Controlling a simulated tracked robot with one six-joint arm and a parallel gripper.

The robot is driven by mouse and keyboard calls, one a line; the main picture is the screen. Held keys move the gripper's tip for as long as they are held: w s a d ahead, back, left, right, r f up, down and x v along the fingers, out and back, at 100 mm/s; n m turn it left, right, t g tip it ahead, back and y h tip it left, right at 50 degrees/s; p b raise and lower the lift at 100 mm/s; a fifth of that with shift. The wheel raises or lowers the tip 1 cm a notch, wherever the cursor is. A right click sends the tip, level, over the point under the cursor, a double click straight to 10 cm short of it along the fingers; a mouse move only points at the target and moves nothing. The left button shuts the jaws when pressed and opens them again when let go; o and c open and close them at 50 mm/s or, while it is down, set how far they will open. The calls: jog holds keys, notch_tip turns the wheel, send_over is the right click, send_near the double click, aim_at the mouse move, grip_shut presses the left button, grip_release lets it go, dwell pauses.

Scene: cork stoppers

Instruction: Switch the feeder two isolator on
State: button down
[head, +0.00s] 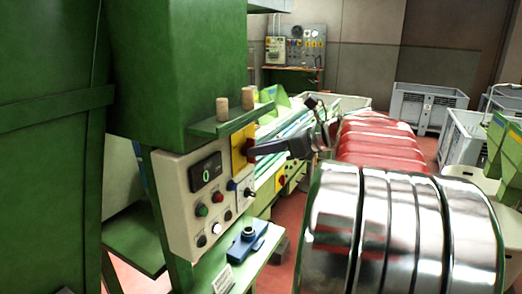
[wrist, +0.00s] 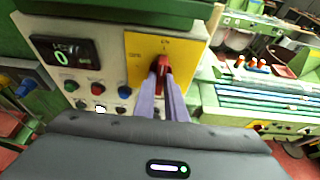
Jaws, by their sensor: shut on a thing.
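The isolator is a red rotary handle (wrist: 163,66) on a yellow plate (wrist: 140,48). The plate (head: 238,158) is also in the head view, on the right side of a cream control panel (head: 180,215). My gripper (wrist: 165,85) is shut on the red handle, one finger on each side. In the head view my gripper (head: 262,147) reaches the handle from the right. The handle looks roughly upright, toward the mark at the plate's top; another mark is at the left. The lettering is too small to read surely, and the fingers hide the handle's lower part.
The panel has a display (head: 206,172) reading 0, several buttons and a small black lever switch (head: 249,192). Two corks (head: 222,108) stand on a green ledge above. A blue device (head: 247,240) sits on the shelf below. Green-framed machinery lies to the right.

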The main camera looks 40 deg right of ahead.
jog(key=shift+f, duration=0.2)
jog(key=c, duration=1.8)
grip_release()
jog(key=shift+r, duration=0.15)
jog(key=shift+s, duration=0.1)
jog(key=v, duration=1.3)
jog(key=shift+s+d+r, duration=0.15)
jog(key=shift+s, duration=0.1)
